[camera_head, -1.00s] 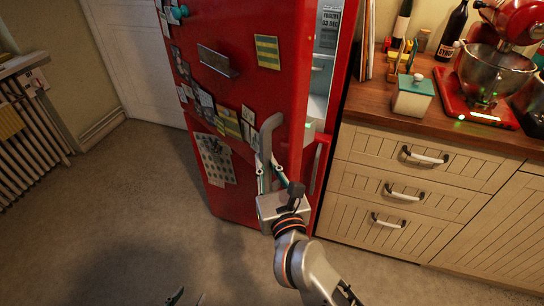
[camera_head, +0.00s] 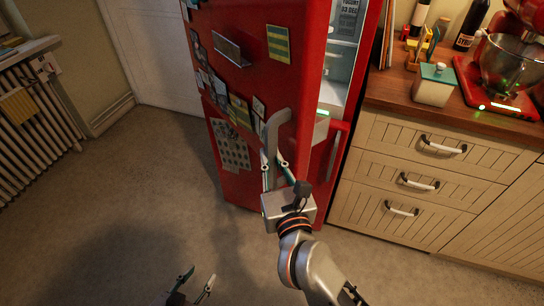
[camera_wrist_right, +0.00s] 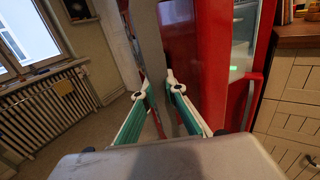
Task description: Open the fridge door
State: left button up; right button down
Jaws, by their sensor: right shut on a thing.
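The red fridge (camera_head: 300,100) has its upper door (camera_head: 250,70) standing ajar, with a lit interior (camera_head: 340,65) showing through the gap on its right. The curved grey door handle (camera_head: 273,130) is at the door's lower right; it also shows in the right wrist view (camera_wrist_right: 152,50). My right gripper (camera_head: 273,158) is shut on the handle's lower part, with one finger on each side of it in the wrist view (camera_wrist_right: 158,86). My left gripper (camera_head: 198,279) is open and empty, low over the floor, away from the fridge.
A lower red fridge door (camera_head: 330,150) appears closed. A wooden counter (camera_head: 390,88) with drawers stands close on the right, holding a white jar (camera_head: 434,85) and a red mixer (camera_head: 505,85). A radiator (camera_head: 40,115) is at the left wall. The floor (camera_head: 130,190) between is clear.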

jog(key=c, duration=2.1)
grip_release()
jog(key=v, duration=1.2)
